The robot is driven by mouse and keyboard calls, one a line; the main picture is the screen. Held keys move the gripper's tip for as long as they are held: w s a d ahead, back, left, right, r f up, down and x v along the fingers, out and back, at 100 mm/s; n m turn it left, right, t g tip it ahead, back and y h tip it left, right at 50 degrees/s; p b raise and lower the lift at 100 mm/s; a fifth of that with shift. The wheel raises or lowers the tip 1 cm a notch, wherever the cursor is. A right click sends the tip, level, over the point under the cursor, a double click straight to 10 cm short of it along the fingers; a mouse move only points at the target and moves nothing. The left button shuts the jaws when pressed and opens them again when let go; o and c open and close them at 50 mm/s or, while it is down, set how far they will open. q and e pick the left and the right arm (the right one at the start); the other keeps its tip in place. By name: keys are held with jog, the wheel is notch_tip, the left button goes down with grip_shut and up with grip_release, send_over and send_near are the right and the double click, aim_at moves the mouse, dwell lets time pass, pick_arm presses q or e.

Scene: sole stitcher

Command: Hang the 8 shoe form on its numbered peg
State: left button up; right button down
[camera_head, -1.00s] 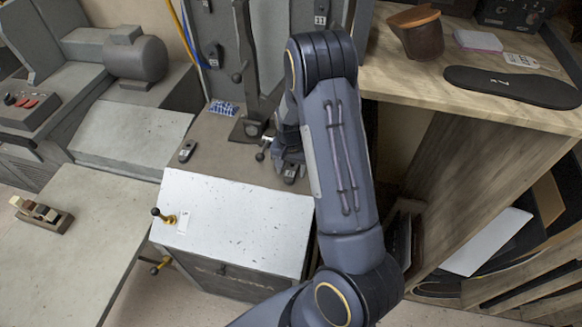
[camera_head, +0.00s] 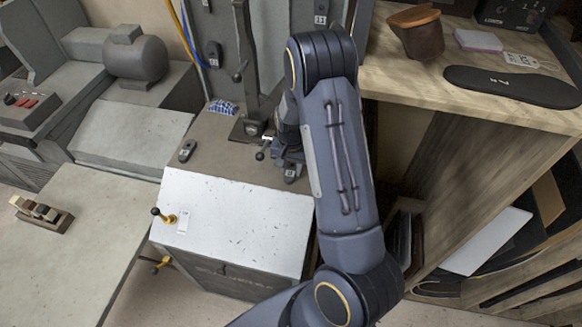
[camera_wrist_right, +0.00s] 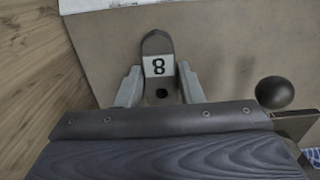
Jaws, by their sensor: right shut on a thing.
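The dark shoe form with a white 8 label (camera_wrist_right: 158,66) is between the two fingers of my right gripper (camera_wrist_right: 160,88) in the right wrist view. The gripper is shut on it. In the head view my right gripper (camera_head: 288,163) is low over the brown machine top, partly hidden by my own arm, and the form's labelled end (camera_head: 290,173) shows just below it. I cannot tell whether the form still touches the surface. The upright grey panel (camera_head: 220,80) behind carries a number 11 label (camera_head: 321,19); no 8 label shows there. My left gripper is not in view.
Another dark form (camera_head: 187,151) lies on the machine top, and one hangs on the panel (camera_head: 214,53). A lever post (camera_head: 246,60) stands close behind my gripper; its black ball (camera_wrist_right: 275,92) shows in the wrist view. A wooden shelf (camera_head: 405,85) stands right.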

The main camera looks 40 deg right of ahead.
jog(key=shift+r, duration=0.1)
jog(key=shift+r+p, duration=1.45)
jog(key=shift+r, duration=0.5)
jog(key=s+a+r+p, duration=0.3)
jog(key=a+r+p, duration=0.1)
jog(key=r+p, duration=0.1)
jog(key=shift+r, duration=0.45)
dwell(0.9)
